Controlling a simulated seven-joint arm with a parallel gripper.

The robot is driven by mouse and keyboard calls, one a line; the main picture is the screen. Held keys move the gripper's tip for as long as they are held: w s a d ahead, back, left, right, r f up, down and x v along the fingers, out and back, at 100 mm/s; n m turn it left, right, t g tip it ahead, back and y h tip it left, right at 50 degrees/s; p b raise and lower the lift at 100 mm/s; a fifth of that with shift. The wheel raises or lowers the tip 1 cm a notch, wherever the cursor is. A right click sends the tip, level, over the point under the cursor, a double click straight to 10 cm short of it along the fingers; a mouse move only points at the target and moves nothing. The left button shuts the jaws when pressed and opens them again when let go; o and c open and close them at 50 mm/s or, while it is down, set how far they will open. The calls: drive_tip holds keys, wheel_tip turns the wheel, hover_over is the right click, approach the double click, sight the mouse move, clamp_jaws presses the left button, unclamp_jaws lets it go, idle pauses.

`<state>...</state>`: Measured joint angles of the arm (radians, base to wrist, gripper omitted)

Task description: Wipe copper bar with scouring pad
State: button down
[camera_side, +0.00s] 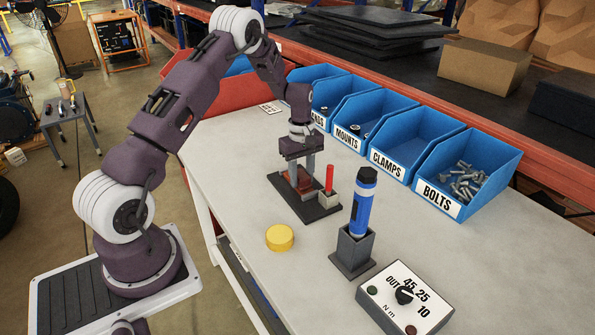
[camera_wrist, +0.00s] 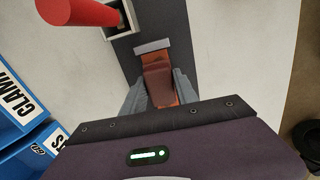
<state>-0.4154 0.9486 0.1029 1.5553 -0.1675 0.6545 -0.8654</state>
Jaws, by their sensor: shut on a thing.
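My gripper (camera_side: 304,188) is low over a dark base plate (camera_side: 322,212) on the white table. In the wrist view its two grey fingers (camera_wrist: 159,83) are shut on a maroon-brown scouring pad (camera_wrist: 158,88). The orange copper bar (camera_wrist: 153,58) shows around the pad, beyond it and along its sides, with a grey block across the bar's far end. The pad is over the bar and looks to be at its surface; I cannot tell for sure that they touch. In the side view the fingers hide most of the pad and bar.
A red rod (camera_side: 329,179) stands upright in a grey block on the plate, close beside my gripper. A blue tool (camera_side: 362,205) stands in a dark holder, near a yellow disc (camera_side: 279,237) and a dial box (camera_side: 405,298). Blue bins (camera_side: 466,172) line the back.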

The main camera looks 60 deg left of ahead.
sight(309, 192)
drive_tip(key=shift+s+d+f, duration=0.1)
drive_tip(key=shift+s+d, duration=0.05)
drive_tip(key=shift+d, duration=1.85)
drive_tip(key=shift+a+f, duration=0.2)
drive_tip(key=shift+a, duration=3.8)
drive_tip(key=shift+w+a+r, duration=0.1)
drive_tip(key=shift+w+a, duration=0.05)
drive_tip(key=shift+a, duration=0.75)
drive_tip(key=shift+w+a, duration=0.1)
drive_tip(key=shift+a, duration=0.8)
drive_tip(key=shift+d+r, duration=0.15)
drive_tip(key=shift+d, duration=0.25)
drive_tip(key=shift+d+r, duration=0.1)
drive_tip(key=shift+d, duration=1.45)
drive_tip(key=shift+s+d+f, duration=0.15)
drive_tip(key=shift+d, duration=1.85)
drive_tip(key=shift+s+d+f, duration=0.15)
drive_tip(key=shift+d, duration=1.8)
drive_tip(key=shift+w+a+r, duration=0.1)
drive_tip(key=shift+w+a, duration=0.1)
drive_tip(key=shift+a, duration=2.75)
drive_tip(key=shift+w+a+r, duration=0.1)
drive_tip(key=shift+w+a, duration=0.05)
drive_tip(key=shift+a, duration=2.75)
drive_tip(key=shift+r, duration=0.1)
